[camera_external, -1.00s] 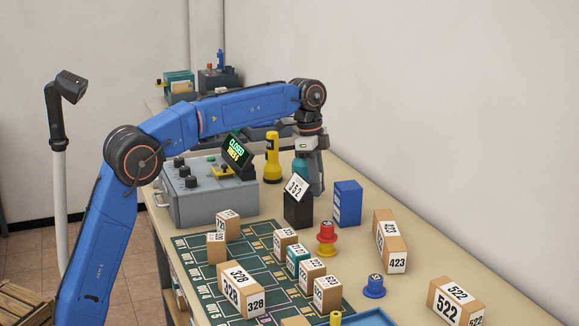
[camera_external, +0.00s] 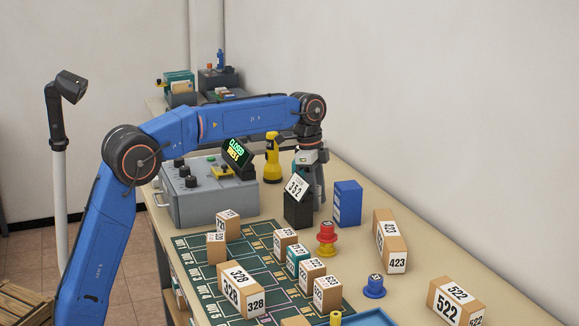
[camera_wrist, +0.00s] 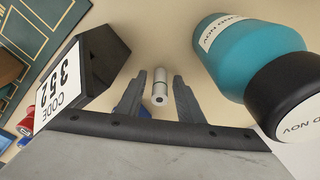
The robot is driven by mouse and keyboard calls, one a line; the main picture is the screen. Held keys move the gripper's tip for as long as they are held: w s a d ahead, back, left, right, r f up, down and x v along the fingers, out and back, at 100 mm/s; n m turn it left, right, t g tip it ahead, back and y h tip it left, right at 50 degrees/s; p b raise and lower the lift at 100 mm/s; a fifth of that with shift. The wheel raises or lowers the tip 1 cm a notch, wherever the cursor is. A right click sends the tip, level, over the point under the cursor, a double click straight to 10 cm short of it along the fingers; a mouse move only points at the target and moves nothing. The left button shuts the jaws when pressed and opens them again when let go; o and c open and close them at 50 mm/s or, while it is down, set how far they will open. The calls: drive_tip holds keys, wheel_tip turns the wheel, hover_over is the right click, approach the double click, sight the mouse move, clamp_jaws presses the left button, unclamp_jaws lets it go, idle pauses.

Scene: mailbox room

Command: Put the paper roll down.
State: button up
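The paper roll (camera_wrist: 160,88) is small and white with a dark hole in its end. In the wrist view it shows between the two fingers of my gripper (camera_wrist: 161,92), with a visible gap on each side. The gripper looks open around the roll and is not pressed on it. In the external view my gripper (camera_external: 317,200) is low over the table (camera_external: 380,195), just behind the black block with the 352 code card (camera_external: 298,187). The roll is hidden there.
A teal bottle with a black cap (camera_wrist: 237,48) stands close on the gripper's right in the wrist view; the black block (camera_wrist: 105,65) is close on its left.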

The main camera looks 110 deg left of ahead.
wheel_tip(320, 180, up, 12)
drive_tip(key=s, duration=0.1)
drive_tip(key=shift+s, duration=0.4)
idle(0.5)
